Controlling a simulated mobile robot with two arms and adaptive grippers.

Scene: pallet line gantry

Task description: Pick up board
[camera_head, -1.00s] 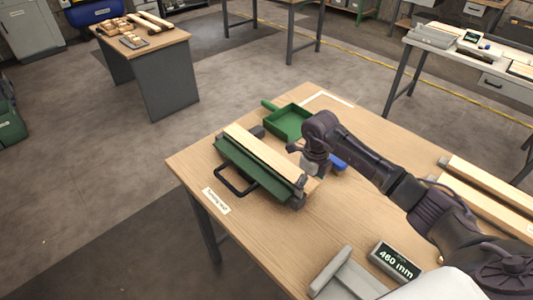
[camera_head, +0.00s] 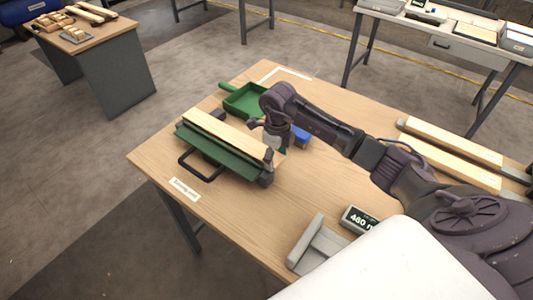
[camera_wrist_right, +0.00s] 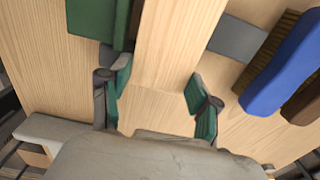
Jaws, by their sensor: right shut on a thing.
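A long pale wooden board (camera_head: 222,131) lies along the top of a green fixture (camera_head: 215,152) with a black handle, on the wooden table. My right gripper (camera_head: 270,148) is at the board's right end. In the right wrist view, the board (camera_wrist_right: 178,40) runs between the two green-padded fingers of the right gripper (camera_wrist_right: 160,92), which is shut on it. I cannot tell whether the board is clear of the fixture. My left gripper is not in view.
Behind the board are a green tray (camera_head: 243,103) and a blue-handled brush (camera_head: 301,134). More boards (camera_head: 455,143) lie at the right. A grey block-like fixture (camera_head: 318,246) and a 460 mm display (camera_head: 361,220) stand near the front. The table's middle is clear.

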